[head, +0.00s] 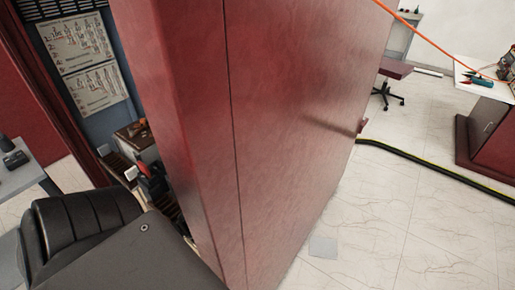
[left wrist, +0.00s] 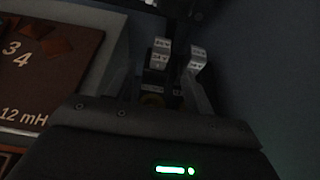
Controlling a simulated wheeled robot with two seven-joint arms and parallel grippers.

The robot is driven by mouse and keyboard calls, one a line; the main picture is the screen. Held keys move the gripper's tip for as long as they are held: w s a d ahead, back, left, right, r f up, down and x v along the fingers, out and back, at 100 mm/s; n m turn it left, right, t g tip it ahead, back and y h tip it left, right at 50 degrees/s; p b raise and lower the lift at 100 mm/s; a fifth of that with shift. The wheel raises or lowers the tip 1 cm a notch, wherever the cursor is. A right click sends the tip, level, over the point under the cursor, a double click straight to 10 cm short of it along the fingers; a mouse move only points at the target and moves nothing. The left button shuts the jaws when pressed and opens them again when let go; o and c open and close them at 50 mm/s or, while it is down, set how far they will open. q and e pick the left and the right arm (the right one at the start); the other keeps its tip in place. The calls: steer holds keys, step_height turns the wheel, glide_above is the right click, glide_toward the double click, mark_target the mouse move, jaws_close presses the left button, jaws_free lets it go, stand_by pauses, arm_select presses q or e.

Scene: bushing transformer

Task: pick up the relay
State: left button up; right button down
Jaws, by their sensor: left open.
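In the left wrist view, my left gripper (left wrist: 177,78) is open, with its dark body across the bottom. Dim light and overlap hide whether either block is the relay or touches a finger. I cannot make out the relay for certain in either view. In the head view, small red and black items (head: 150,182) show beside the cabinet, too small to name. My right gripper is not in view.
A tall red cabinet (head: 290,120) fills the middle of the head view. A brown panel marked "12 mH" (left wrist: 40,65) is left of my gripper. Open tiled floor (head: 400,220) lies right, crossed by a hose (head: 430,165).

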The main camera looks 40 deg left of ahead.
arm_select(q)
steer(key=x, duration=0.4)
steer(key=shift+a, duration=0.1)
steer(key=shift+w+f, duration=0.15)
steer(key=shift+w, duration=0.2)
steer(key=shift+w+p, duration=0.3)
steer(key=shift+p, duration=0.2)
steer(key=p+x, duration=0.1)
steer(key=x, duration=0.2)
steer(key=shift+w+f, duration=0.15)
steer(key=shift+w, duration=0.25)
steer(key=shift+w+f, duration=0.25)
steer(key=shift+w, duration=0.1)
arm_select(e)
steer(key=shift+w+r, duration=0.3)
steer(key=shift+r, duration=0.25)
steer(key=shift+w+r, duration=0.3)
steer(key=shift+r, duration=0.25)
arm_select(q)
steer(key=shift+s, duration=0.1)
steer(key=c, duration=1.1)
